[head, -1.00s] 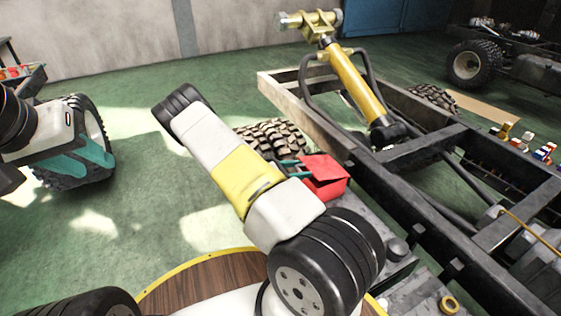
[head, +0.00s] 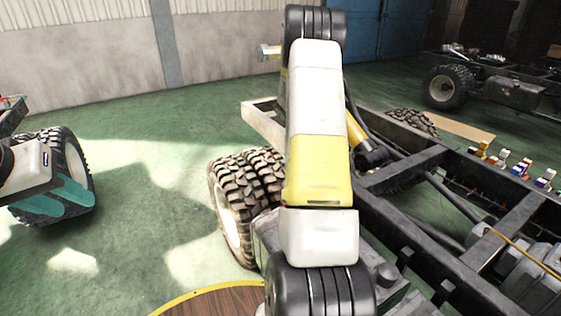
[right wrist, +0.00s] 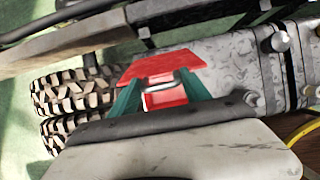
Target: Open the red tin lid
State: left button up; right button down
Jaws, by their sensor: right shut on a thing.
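The red tin shows in the right wrist view (right wrist: 168,97). Its flat red lid (right wrist: 163,64) shows as a broad plate just beyond the tin's front part, and a pale edge shows between the two. The teal fingers of my right gripper (right wrist: 160,79) reach up on both sides of the red front part, their tips at the lid and partly hidden by it. In the head view my right arm hides the tin and this gripper. My left gripper (head: 55,200) hangs at the far left over the floor, away from the tin; its finger gap is unclear.
A dark chassis frame (head: 400,172) fills the right side of the head view. Twin knobbly tyres (head: 233,190) stand beside my arm. Small coloured items (head: 510,165) lie along the far rail. Green floor (head: 150,190) is open at the left.

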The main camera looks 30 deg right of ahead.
jog(key=d+r+y, duration=0.1)
jog(key=d+y, duration=0.3)
jog(key=d, duration=0.8)
jog(key=shift+w, duration=0.45)
jog(key=shift+r, duration=0.1)
jog(key=c, duration=0.5)
grip_release()
jog(key=shift+a+r, duration=0.1)
